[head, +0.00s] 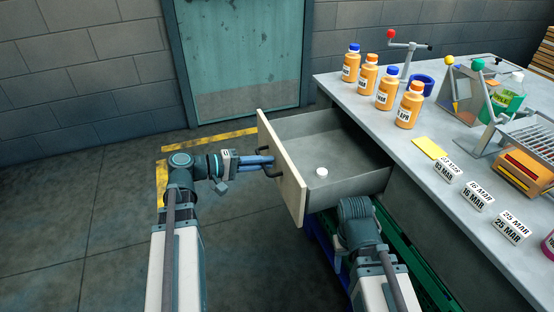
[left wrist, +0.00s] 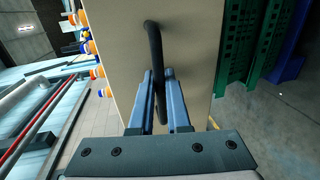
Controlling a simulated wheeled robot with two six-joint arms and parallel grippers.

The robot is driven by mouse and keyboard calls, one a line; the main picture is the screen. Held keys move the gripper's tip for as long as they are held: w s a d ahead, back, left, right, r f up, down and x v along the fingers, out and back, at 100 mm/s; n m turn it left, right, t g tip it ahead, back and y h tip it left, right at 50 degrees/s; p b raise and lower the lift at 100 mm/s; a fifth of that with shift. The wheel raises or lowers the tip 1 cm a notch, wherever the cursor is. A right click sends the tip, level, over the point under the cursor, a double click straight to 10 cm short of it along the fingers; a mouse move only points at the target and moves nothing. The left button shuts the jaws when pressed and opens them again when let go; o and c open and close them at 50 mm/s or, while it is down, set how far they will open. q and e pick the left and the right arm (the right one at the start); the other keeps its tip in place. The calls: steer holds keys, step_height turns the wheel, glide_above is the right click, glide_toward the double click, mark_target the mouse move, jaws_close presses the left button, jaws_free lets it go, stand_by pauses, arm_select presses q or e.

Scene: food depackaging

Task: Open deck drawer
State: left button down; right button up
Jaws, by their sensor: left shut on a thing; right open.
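The deck drawer (head: 345,185) stands pulled out from the workbench, its grey inside visible.
The workbench top (head: 400,150) holds several orange bottles (head: 386,88), date blocks (head: 478,196), a yellow pad (head: 429,147) and metal fixtures. A green crate (head: 398,245) sits below the drawer. The floor left of the drawer is clear.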

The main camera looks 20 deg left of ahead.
arm_select(q)
steer(key=shift+s+a, duration=0.3)
steer(key=shift+a, duration=0.1)
steer(key=c, duration=1.2)
jaws_free()
steer(key=shift+p+v, duration=1.4)
steer(key=shift+v, duration=5.5)
